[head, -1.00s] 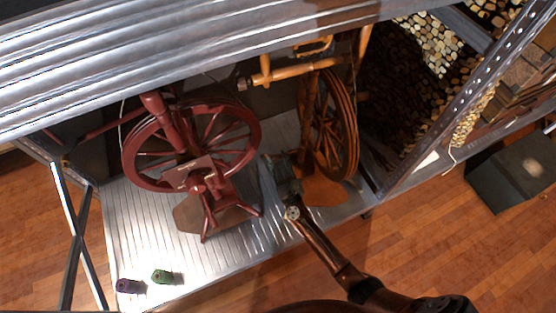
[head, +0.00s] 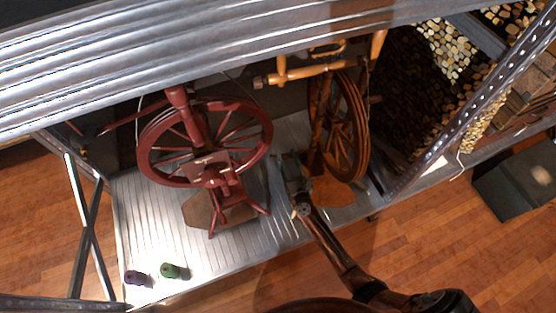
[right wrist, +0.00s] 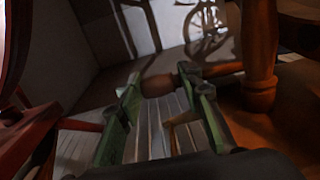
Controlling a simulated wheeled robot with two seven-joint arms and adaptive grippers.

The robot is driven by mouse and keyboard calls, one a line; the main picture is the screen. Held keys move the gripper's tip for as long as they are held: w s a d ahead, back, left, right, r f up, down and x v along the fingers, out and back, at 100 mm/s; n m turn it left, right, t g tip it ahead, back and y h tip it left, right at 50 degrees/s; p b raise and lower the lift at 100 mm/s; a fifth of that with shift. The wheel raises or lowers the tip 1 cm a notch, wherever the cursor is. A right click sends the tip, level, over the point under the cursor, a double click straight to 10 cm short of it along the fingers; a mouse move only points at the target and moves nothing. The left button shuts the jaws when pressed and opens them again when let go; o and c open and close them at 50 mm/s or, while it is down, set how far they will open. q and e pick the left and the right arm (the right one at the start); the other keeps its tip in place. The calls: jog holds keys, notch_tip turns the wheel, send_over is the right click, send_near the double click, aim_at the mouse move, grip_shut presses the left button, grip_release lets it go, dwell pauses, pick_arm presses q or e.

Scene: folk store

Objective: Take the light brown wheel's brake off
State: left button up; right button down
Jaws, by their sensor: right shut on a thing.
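The light brown spinning wheel (head: 356,110) stands upright on the right of the metal shelf in the head view. My right gripper (head: 288,160) is low at its left side, reaching in from the front. In the right wrist view, the green fingers of the right gripper (right wrist: 160,92) are shut on a brown knob-like handle (right wrist: 158,85). The handle's rod runs right toward an orange-brown turned post (right wrist: 260,60). I cannot tell from the head view what the handle does, as the gripper hides it. My left gripper is not in view.
A dark red spinning wheel (head: 262,125) stands close to the left of the gripper. A purple spool (head: 136,277) and a green spool (head: 170,270) lie at the shelf's front left. A perforated post (head: 470,110) bounds the right.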

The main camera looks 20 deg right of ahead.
jog(key=shift+r+m, duration=0.55)
jog(key=shift+m, duration=0.15)
jog(key=shift+d+r+m, duration=0.25)
jog(key=shift+r+m, duration=0.25)
jog(key=shift+m, duration=0.4)
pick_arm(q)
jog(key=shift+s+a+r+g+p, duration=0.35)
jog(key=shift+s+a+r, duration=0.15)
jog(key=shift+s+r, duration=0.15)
pick_arm(e)
jog(key=shift+d+r+m, duration=0.1)
jog(key=shift+r+m, duration=0.15)
jog(key=shift+m, duration=0.15)
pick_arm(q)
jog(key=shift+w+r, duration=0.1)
pick_arm(e)
jog(key=c, duration=1.4)
grip_release()
jog(key=shift+o, duration=0.2)
jog(key=s+a, duration=0.1)
jog(key=s, duration=1.1)
jog(key=shift+a, duration=0.2)
